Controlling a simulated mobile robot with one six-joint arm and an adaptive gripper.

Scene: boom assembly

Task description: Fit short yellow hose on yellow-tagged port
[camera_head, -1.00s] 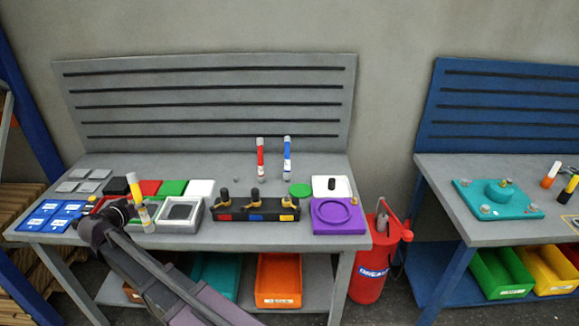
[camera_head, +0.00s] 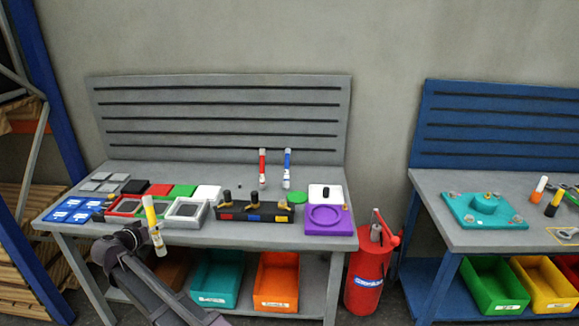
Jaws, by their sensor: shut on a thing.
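The short yellow hose (camera_head: 149,210), with a whitish lower end, stands nearly upright, slightly tilted, at the front left edge of the grey bench. My gripper (camera_head: 154,231) is shut on it around its lower part; the fingers are small and hard to make out. The yellow tag (camera_head: 286,218) is at the block's right end. The hose is apart from the block.
A red (camera_head: 262,168) and a blue hose (camera_head: 287,170) stand behind the block. A grey frame (camera_head: 186,210) lies between hose and block. A purple fixture (camera_head: 329,221) is right of the block. A red extinguisher (camera_head: 367,278) stands between the benches.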

